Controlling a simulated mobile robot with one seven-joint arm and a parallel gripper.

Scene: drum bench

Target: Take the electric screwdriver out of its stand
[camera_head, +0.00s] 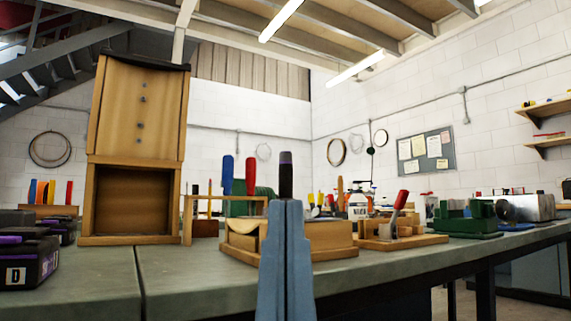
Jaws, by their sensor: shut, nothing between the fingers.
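My gripper (286,205) is at the front centre, pointing up, with its two blue-grey fingers shut together and empty. Right above the fingertips shows a black upright tool with a purple band, which looks like the electric screwdriver (286,178). Its lower part is hidden behind my fingers, so I cannot tell how it sits. It appears to stand in or behind a low wooden block (325,240) on the bench, which may be its stand. The gap in depth between fingers and tool cannot be judged.
A wooden rack (188,212) with blue and red screwdrivers stands left of the block. A tall wooden cabinet (138,150) and black cases (28,262) are further left. A red-handled clamp (400,205) and green vise (468,218) are right. The bench (200,285) front is clear.

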